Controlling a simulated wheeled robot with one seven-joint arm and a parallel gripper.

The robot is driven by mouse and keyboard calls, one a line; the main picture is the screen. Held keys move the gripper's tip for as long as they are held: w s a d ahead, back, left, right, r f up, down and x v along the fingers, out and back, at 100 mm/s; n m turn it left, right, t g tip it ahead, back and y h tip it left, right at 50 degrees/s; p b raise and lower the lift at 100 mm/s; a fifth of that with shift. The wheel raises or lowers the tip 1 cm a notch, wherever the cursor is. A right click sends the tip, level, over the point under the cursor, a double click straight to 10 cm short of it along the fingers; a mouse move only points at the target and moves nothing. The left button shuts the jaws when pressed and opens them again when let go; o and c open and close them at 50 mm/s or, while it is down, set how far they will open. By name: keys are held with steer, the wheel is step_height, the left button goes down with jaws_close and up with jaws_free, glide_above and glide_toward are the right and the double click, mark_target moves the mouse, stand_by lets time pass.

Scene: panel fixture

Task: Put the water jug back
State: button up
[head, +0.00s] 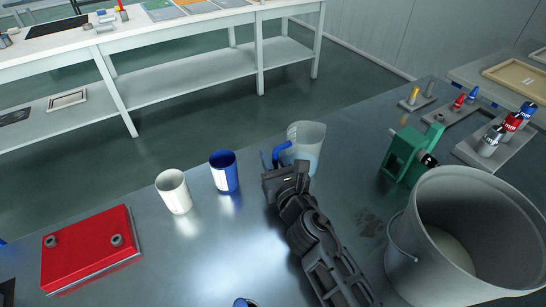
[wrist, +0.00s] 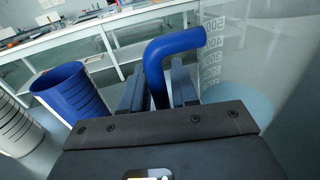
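The water jug (head: 309,139) is a clear, upright beaker-like vessel with a blue handle and bluish water low inside. It stands near the far edge of the bench; its base is partly hidden by my gripper. In the wrist view the jug (wrist: 265,75) is on the right, with printed volume marks. My gripper (head: 277,160) is at the handle, left of the jug. In the wrist view the bent blue handle (wrist: 158,75) stands between the two close-set fingers (wrist: 160,92), which look shut on it.
A blue cup (head: 224,172) and a white cup (head: 174,191) stand left of the jug. A red box (head: 88,248) is at the left. A green device (head: 405,153), a large grey bucket (head: 408,245) and a bottle rack (head: 470,153) are at the right. A white table (head: 190,78) stands beyond.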

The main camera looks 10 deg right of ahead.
steer(key=shift+o, duration=1.3)
steer(key=shift+r, duration=0.1)
steer(key=shift+r+p, duration=0.2)
steer(key=shift+p, duration=0.1)
steer(key=s, duration=0.4)
steer(key=s+d, duration=0.1)
steer(key=s, duration=0.3)
steer(key=s+b, duration=0.1)
steer(key=s, duration=0.3)
steer(key=shift+d+f, duration=0.15)
steer(key=shift+d, duration=0.05)
